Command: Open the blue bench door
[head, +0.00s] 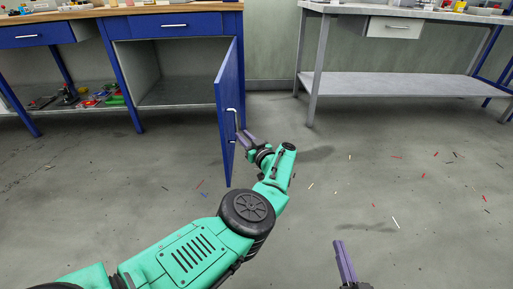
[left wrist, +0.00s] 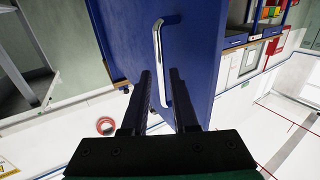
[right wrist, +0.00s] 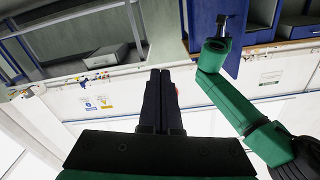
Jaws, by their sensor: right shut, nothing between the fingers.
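The blue bench door (head: 229,105) stands swung wide open, jutting out from the bench's cabinet, whose grey interior (head: 180,80) shows. Its silver handle (head: 235,122) is on the face turned to the right.
The blue bench has drawers (head: 175,25) above the cabinet and a low shelf with small coloured items (head: 90,98) at the left. A grey table (head: 400,85) stands at the back right. The floor (head: 400,165) is open, with small scattered debris.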

